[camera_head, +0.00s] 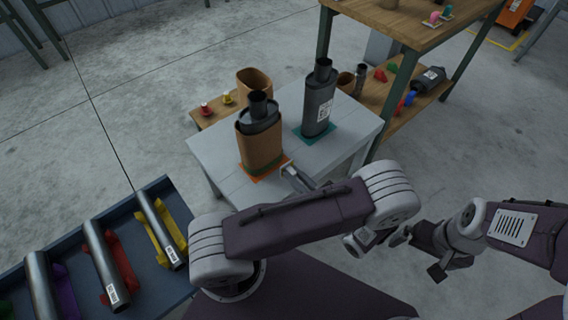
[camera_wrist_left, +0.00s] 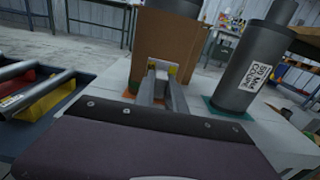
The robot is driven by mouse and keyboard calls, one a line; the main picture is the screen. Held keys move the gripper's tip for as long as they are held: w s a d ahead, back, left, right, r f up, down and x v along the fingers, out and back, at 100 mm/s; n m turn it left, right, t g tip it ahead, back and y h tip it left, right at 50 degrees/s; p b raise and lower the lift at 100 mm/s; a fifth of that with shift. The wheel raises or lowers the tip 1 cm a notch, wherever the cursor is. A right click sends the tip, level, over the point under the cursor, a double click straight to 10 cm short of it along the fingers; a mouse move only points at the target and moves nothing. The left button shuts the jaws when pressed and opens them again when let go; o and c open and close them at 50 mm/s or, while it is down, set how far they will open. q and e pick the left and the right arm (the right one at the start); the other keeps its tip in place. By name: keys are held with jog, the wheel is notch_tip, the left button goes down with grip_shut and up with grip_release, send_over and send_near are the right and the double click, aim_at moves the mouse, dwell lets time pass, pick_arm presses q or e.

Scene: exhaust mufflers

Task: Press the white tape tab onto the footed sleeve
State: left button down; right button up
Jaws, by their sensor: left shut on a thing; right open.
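The brown sleeve (camera_head: 260,148) stands upright around a dark muffler (camera_head: 260,110) on an orange mat (camera_head: 277,172) on the light table. It also shows in the left wrist view (camera_wrist_left: 175,38). My left gripper (camera_head: 290,172) is low at the sleeve's near side. In the left wrist view the gripper (camera_wrist_left: 160,75) is shut on a small white piece (camera_wrist_left: 161,65), apparently the tape tab, at the sleeve's face. Whether the tab touches the sleeve is unclear. Yellow patches show beside it. My right gripper (camera_head: 419,253) is open and empty, away from the table.
A second muffler (camera_head: 318,100) with a white label stands on a green mat (camera_head: 316,135), right of the sleeve. An empty brown sleeve (camera_head: 254,82) stands behind. A blue tray (camera_head: 130,212) with pipes on coloured holders is at left. Wooden shelving (camera_head: 405,105) stands at right.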

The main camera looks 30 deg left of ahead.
aim_at(269, 150)
pick_arm(q)
jog(key=shift+w+a, duration=0.15)
jog(key=shift+a, duration=0.25)
jog(key=x, duration=0.5)
jog(key=shift+r, duration=0.1)
jog(key=shift+w+a, duration=0.25)
jog(key=shift+a, duration=0.3)
jog(key=shift+w+a, duration=0.15)
jog(key=shift+a, duration=0.25)
dwell(0.4)
jog(key=shift+d+p, duration=0.3)
jog(key=shift+d, duration=0.2)
jog(key=shift+a, duration=0.5)
